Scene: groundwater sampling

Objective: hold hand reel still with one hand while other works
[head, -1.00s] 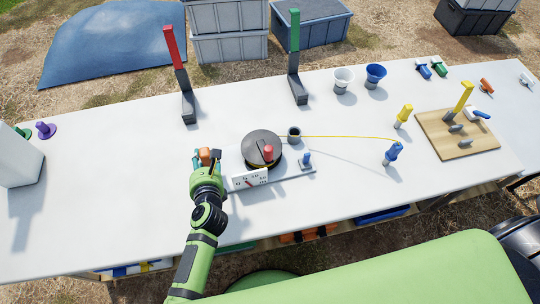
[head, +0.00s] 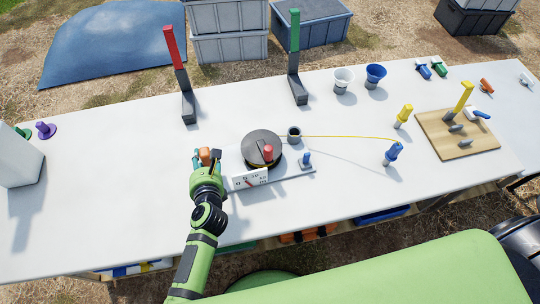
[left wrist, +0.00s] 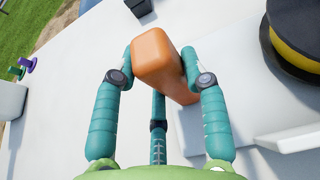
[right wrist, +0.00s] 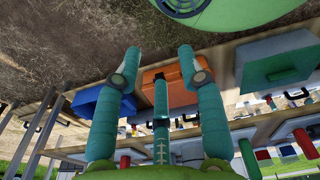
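The hand reel is a black drum (head: 262,148) with a red knob (head: 268,151) on a light grey base plate (head: 292,175) at the middle of the table. A white dial plate (head: 250,179) stands at its front. A yellow line (head: 340,137) runs right from it. An orange handle (head: 206,155) is at the base's left end. My left gripper (head: 206,165) has its fingers on both sides of the orange handle (left wrist: 158,60), apparently touching it, in the left wrist view. My right gripper (right wrist: 160,62) is open and empty below the table level; the head view does not show it.
A yellow-topped peg (head: 404,115) and a blue one (head: 393,153) stand right of the reel. Red (head: 170,48) and green (head: 294,30) posts stand behind it. A wooden board (head: 440,140) lies farther right. Shelves with bins (right wrist: 280,62) show by my right gripper.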

